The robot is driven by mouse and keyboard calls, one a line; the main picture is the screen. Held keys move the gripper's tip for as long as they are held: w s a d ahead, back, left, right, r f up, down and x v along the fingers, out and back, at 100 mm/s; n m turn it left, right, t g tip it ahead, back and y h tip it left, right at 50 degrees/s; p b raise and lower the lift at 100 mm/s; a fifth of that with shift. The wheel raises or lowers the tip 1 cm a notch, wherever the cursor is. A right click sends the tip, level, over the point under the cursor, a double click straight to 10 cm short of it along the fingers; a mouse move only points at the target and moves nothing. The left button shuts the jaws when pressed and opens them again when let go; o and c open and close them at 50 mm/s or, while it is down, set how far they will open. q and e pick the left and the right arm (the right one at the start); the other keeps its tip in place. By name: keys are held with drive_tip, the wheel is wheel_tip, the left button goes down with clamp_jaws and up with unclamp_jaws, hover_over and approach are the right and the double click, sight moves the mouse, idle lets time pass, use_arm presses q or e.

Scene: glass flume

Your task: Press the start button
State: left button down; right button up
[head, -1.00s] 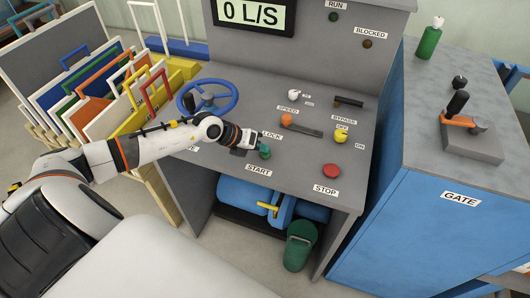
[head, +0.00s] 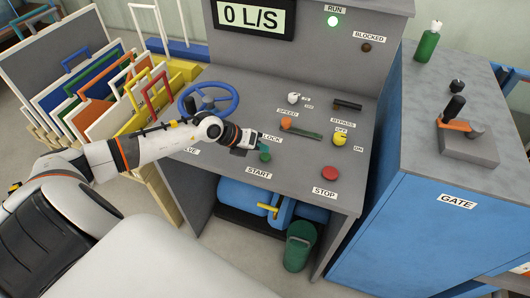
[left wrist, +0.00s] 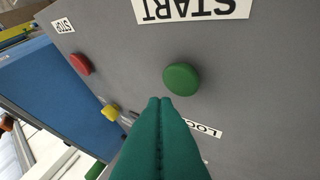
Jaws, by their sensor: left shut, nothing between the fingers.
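The green start button (head: 264,156) is on the grey console top above the START label (head: 258,172). It also shows in the left wrist view (left wrist: 181,79), upside down below its label. My left gripper (head: 256,142) is shut and empty, its green fingertips close beside the button. In the left wrist view the fingertips (left wrist: 160,101) lie just short of the button's edge; I cannot tell whether they touch it. The display (head: 253,17) reads 0 L/S. My right gripper is not in view.
The red stop button (head: 330,173) and yellow bypass knob (head: 340,138) are to the right. A blue handwheel (head: 229,105) is behind my left arm. The orange speed lever (head: 287,123) lies behind the start button. A blue gate cabinet (head: 400,225) stands at right.

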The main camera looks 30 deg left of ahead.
sight(261, 157)
use_arm(q)
wheel_tip(261, 157, up, 6)
drive_tip(key=p, duration=0.5)
idle(0.4)
idle(0.3)
